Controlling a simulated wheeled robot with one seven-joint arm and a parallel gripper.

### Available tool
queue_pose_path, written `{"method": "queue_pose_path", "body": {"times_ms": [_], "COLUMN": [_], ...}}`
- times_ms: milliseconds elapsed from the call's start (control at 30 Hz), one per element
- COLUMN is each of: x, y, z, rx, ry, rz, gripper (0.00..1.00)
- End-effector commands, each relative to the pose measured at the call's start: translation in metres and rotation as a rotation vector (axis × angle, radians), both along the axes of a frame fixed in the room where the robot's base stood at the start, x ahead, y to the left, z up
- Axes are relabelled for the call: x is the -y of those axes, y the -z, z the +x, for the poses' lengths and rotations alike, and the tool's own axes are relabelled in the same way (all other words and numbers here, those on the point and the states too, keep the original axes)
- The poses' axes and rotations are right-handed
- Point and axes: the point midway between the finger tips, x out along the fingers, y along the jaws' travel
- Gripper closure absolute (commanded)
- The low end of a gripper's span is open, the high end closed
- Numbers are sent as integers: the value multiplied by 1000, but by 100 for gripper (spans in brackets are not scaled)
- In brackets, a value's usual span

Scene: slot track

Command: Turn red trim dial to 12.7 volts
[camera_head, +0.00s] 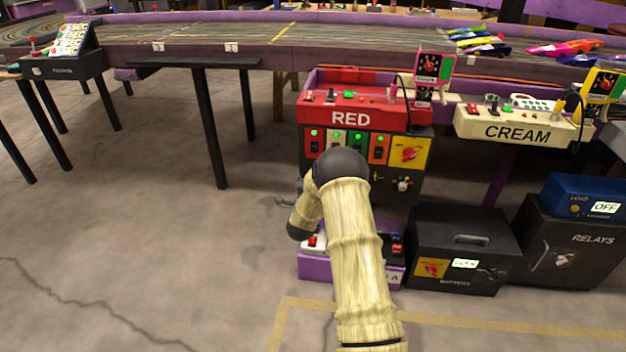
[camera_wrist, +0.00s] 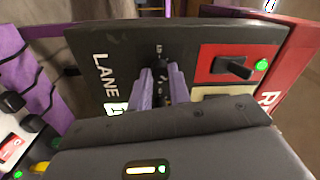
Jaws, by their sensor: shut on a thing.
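In the wrist view my gripper (camera_wrist: 161,76) has its two lavender fingers closed around a small dark dial (camera_wrist: 160,66) on the black LANE panel (camera_wrist: 115,45). Only part of the dial shows between the fingers; scale marks lie just beyond it, too small to read. A white label or readout (camera_wrist: 115,107) beside the lettering is partly covered. In the head view the red box marked RED (camera_head: 350,119) stands on the black panel unit below the track. My arm hides the gripper and the dial there.
A red plate with a black switch (camera_wrist: 234,68) and a green lamp is close to the right of the fingers. In the head view the CREAM box (camera_head: 517,131), the battery box (camera_head: 462,240) and the relays cabinet (camera_head: 565,250) stand to the right. The floor at left is clear.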

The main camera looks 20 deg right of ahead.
Motion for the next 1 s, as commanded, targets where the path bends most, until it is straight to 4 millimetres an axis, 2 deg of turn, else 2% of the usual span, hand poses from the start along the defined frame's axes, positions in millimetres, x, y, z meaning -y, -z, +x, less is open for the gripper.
{"method": "queue_pose_path", "body": {"times_ms": [333,367,467,800,1000], "x": [-1,-1,-1,-1,-12], "y": [2,2,1,0,0], "z": [0,-1,0,-1,-16], "rx": [-1,-1,-1,0,-4], "ry": [0,0,0,0,-1], "rz": [4,3,3,3,4], "gripper": [100,79,60,60,60]}}
